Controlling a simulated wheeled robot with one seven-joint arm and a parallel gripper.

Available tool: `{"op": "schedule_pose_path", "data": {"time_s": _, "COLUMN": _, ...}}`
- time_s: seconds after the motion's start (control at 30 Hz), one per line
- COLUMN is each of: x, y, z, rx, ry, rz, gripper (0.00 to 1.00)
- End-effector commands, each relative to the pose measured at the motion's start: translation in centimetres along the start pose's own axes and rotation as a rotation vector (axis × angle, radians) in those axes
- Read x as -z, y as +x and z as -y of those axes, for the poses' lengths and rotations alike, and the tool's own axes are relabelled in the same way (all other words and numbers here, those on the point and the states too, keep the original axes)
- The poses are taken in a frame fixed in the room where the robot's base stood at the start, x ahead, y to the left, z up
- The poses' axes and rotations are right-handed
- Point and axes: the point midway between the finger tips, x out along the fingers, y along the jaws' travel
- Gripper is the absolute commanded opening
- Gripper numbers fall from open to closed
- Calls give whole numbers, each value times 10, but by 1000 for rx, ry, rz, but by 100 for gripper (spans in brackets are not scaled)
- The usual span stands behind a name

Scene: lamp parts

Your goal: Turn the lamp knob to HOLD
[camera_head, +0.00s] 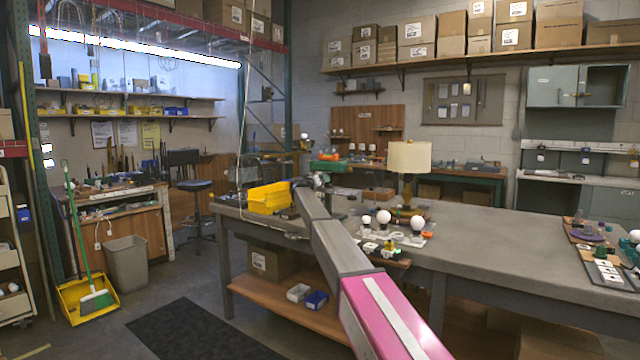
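A table lamp with a cream shade (409,157) and a brass-coloured base stands upright on the grey workbench (520,235). I cannot make out a lamp knob or a HOLD mark at this size. Several round white bulbs (417,222) and small green and white parts stand on a board at the bench's front edge. My arm reaches up from the bottom right. My gripper (318,181) is at its far end, over the bench left of the lamp and apart from it. Its fingers are too small and dark to show whether they are open.
A yellow bin (269,197) stands on the bench left of my gripper. A green-topped item (328,164) is just behind it. Trays with small parts (606,268) lie at the bench's right end. The bench between lamp and trays is clear.

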Motion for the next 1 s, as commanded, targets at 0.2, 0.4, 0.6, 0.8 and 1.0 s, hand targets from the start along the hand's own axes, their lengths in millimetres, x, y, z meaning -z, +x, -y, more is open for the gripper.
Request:
{"op": "schedule_pose_path", "data": {"time_s": 0.2, "x": 1, "y": -2, "z": 0, "rx": 0, "ry": -1, "rz": -1, "gripper": 72}}
{"op": "schedule_pose_path", "data": {"time_s": 0.4, "x": 0, "y": -18, "z": -1, "rx": 0, "ry": -1, "rz": -2, "gripper": 72}}
{"op": "schedule_pose_path", "data": {"time_s": 0.6, "x": 0, "y": -52, "z": -1, "rx": 1, "ry": -1, "rz": -2, "gripper": 72}}
{"op": "schedule_pose_path", "data": {"time_s": 0.8, "x": -1, "y": -90, "z": -1, "rx": 1, "ry": 0, "rz": -2, "gripper": 72}}
{"op": "schedule_pose_path", "data": {"time_s": 1.0, "x": 0, "y": -107, "z": -1, "rx": 0, "ry": 0, "rz": 0, "gripper": 72}}
